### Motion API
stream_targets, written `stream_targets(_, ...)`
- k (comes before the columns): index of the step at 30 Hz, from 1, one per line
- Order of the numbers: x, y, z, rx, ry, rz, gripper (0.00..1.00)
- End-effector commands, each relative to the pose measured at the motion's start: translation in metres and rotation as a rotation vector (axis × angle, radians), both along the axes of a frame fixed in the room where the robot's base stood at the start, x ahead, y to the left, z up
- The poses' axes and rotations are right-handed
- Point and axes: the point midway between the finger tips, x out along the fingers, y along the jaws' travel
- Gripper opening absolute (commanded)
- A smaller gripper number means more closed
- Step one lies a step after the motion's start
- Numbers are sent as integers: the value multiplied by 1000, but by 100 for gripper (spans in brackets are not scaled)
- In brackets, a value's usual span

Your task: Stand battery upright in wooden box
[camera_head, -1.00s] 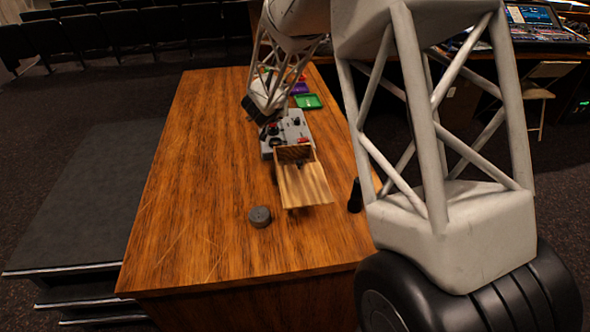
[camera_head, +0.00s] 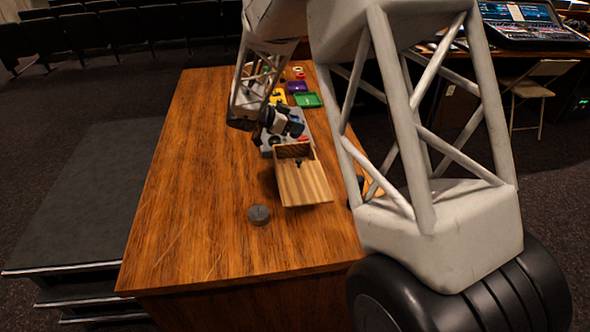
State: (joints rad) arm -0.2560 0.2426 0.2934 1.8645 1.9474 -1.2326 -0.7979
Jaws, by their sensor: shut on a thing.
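The wooden box (camera_head: 318,190) is a light striped box on the brown desk. Its raised end faces away from me, and a small dark thing (camera_head: 299,161) shows near that end. My gripper (camera_head: 287,124) is just beyond the box's far end, above the grey device, pointing to the right. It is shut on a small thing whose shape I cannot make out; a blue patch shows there. I cannot tell the battery apart for certain.
The grey device (camera_head: 269,153) with knobs sits partly under my gripper. A dark grey round thing (camera_head: 259,215) stands left of the box. The desk's left side is clear. My arm covers part of the right edge.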

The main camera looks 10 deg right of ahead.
Motion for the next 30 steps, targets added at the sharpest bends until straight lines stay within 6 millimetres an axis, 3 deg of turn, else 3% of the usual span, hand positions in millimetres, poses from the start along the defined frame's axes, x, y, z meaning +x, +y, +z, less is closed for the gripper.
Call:
stream_targets(16, -5, 1, -5, 0, 0, -25, 7)
stream_targets(30, -5, 1, -59, 1, 0, -24, 7)
